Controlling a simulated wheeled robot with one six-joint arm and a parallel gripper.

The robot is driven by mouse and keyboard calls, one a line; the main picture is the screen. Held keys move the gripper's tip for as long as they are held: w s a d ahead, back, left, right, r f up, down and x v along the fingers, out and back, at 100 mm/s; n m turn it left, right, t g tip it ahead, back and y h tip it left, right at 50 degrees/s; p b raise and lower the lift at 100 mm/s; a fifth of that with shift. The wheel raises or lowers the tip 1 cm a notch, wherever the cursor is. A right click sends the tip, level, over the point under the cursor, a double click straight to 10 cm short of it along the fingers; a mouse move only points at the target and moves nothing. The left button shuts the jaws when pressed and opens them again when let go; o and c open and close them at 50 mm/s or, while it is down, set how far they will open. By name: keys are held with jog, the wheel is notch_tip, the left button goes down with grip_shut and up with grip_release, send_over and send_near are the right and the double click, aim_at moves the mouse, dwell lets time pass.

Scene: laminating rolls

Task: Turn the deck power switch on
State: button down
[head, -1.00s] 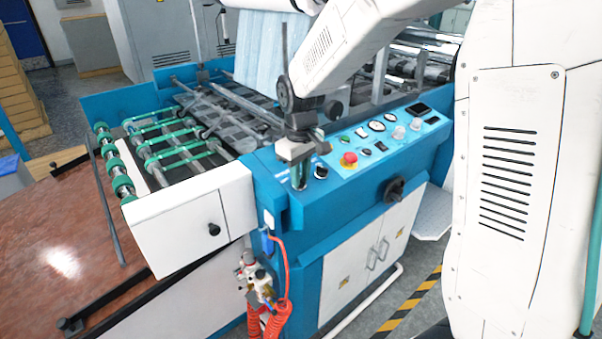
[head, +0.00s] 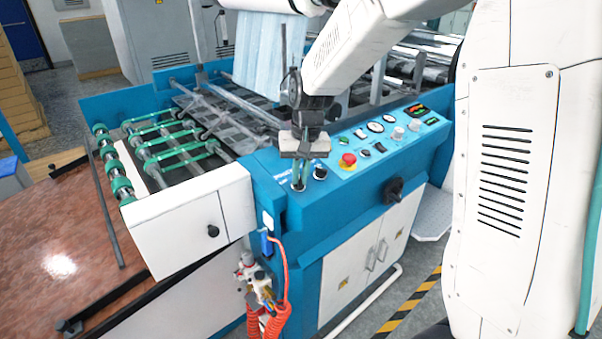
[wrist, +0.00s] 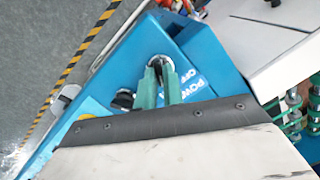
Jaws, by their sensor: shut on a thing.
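My gripper (head: 299,187) points down at the left end of the blue control deck (head: 352,195). In the wrist view its two green fingers (wrist: 159,66) are shut on the power switch (wrist: 158,60), a small round switch with a metal ring. The fingers hide most of the switch, so its exact position is hard to read. A blue label (wrist: 188,84) with white lettering, partly readable as POWER and OFF, sits beside it. On the deck, the small display (head: 417,111) is lit with coloured marks.
Dials (head: 376,127) and a black handwheel (head: 394,189) are beyond. Red coiled hose (head: 277,318) hangs below.

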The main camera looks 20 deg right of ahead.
jog(key=shift+s+f, duration=0.15)
jog(key=shift+f, duration=0.05)
jog(key=c, duration=1.5)
grip_release()
jog(key=shift+a, duration=0.1)
jog(key=shift+r, duration=0.15)
jog(key=r, duration=0.5)
jog(key=d+r, duration=0.1)
jog(key=r, duration=0.1)
jog(key=shift+r, duration=0.3)
jog(key=s+r, duration=0.1)
jog(key=s, duration=0.9)
jog(key=s+d+r+n, duration=0.1)
jog(key=s, duration=0.9)
jog(key=s+d+r+n+t+h, duration=0.1)
jog(key=s+r, duration=0.1)
jog(key=s, duration=0.8)
jog(key=shift+d, duration=0.25)
